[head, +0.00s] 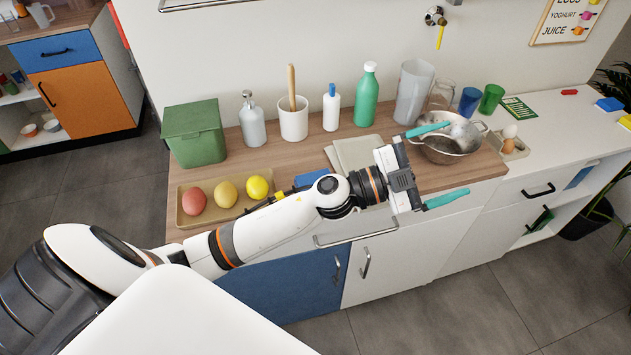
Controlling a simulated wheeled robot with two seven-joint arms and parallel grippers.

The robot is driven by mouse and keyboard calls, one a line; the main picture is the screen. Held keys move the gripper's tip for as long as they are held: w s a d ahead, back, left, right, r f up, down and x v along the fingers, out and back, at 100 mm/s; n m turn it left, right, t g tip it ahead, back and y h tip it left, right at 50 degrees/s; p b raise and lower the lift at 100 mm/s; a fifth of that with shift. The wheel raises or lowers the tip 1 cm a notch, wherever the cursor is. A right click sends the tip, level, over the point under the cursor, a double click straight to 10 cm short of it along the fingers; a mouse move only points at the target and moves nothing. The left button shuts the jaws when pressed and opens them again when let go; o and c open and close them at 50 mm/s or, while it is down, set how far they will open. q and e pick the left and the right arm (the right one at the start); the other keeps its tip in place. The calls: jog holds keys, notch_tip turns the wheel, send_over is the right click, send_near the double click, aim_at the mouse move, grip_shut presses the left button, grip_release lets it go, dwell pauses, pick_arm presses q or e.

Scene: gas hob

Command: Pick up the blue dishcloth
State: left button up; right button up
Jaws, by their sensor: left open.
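A small flat blue piece (312,177) lies on the wooden worktop, partly hidden behind my left arm. It may be the blue dishcloth, but I cannot tell cloth from sponge. Another blue piece (580,177) shows at the front of the white unit on the right; its material is also unclear. A folded beige cloth (352,153) lies behind my left wrist. My left gripper (437,165) is open, with its teal fingers spread wide and nothing seen between them. It is to the right of the flat blue piece, in front of the metal colander. My right gripper is not in view.
A tray (183,217) of fruit is at the left front, with a green bin (195,134) behind it. Bottles, a utensil pot (293,122) and a pitcher (413,92) line the wall. The metal colander (450,143) and an egg tray (517,151) stand right.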

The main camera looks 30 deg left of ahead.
pick_arm(q)
jog(key=d+m+g+h, duration=0.2)
jog(key=m+g, duration=0.4)
jog(key=g+y, duration=0.9)
jog(key=y, duration=0.9)
send_near(315, 179)
notch_tip(315, 179, down, 3)
jog(key=shift+s+d+f+m+p, duration=0.15)
jog(key=shift+m+p, duration=0.15)
jog(key=shift+p, duration=0.7)
jog(key=shift+f+p, duration=0.35)
jog(key=shift+f, duration=0.2)
jog(key=f, duration=0.2)
jog(key=f+p, duration=0.1)
jog(key=shift+a+f, duration=0.3)
jog(key=shift+f, duration=0.4)
